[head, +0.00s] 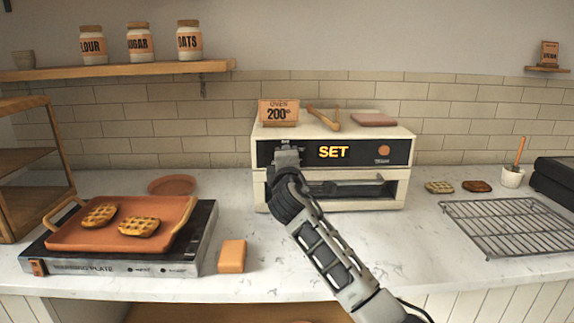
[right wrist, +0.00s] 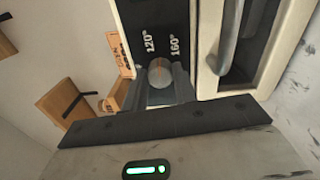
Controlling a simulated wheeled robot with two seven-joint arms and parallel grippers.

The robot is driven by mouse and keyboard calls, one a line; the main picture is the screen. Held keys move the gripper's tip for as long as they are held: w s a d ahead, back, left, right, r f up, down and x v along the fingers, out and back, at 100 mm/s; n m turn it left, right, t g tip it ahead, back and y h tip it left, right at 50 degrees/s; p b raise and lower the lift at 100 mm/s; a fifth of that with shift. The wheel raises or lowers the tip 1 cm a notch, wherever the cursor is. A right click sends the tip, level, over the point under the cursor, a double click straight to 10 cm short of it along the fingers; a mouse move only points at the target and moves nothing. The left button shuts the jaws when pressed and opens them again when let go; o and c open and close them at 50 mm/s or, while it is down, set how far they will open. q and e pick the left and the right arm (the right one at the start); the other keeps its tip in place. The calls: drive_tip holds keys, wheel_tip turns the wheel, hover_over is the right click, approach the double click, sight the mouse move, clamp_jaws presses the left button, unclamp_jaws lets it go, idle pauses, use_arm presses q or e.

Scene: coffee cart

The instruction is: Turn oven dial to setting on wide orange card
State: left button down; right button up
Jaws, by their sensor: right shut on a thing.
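The white oven (head: 408,150) stands on the counter against the tiled wall. The wide orange card (head: 278,112) on top of it reads OVEN 200°. The oven display (head: 333,152) shows SET in lit letters. My right gripper (head: 287,157) is at the left part of the black front panel and hides the dial in the head view. In the right wrist view, the round metal dial (right wrist: 159,72) sits between the shut fingers, with the marks 120° and 160° beside it. The dial's pointer cannot be made out. My left gripper is not in view.
The oven handle (head: 345,184) runs just below the panel, close to my right gripper. A warming plate (head: 180,262) with an orange tray and two waffles stands at left. A wire rack (head: 510,228) lies at right. The counter's front middle is mostly clear.

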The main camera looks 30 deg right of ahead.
drive_tip(key=m+b, duration=0.2)
drive_tip(key=m, duration=0.9)
drive_tip(key=m+b, duration=0.2)
drive_tip(key=m, duration=0.9)
drive_tip(key=shift+w+a+f+m+g, duration=0.2)
drive_tip(key=shift+m+g, duration=0.1)
drive_tip(key=shift+m, duration=0.1)
drive_tip(key=o, duration=1)
drive_tip(key=shift+s+r, duration=0.1)
drive_tip(key=p+v, duration=0.2)
drive_tip(key=v, duration=0.5)
drive_tip(key=shift+s+a, duration=0.15)
drive_tip(key=shift+s, duration=0.05)
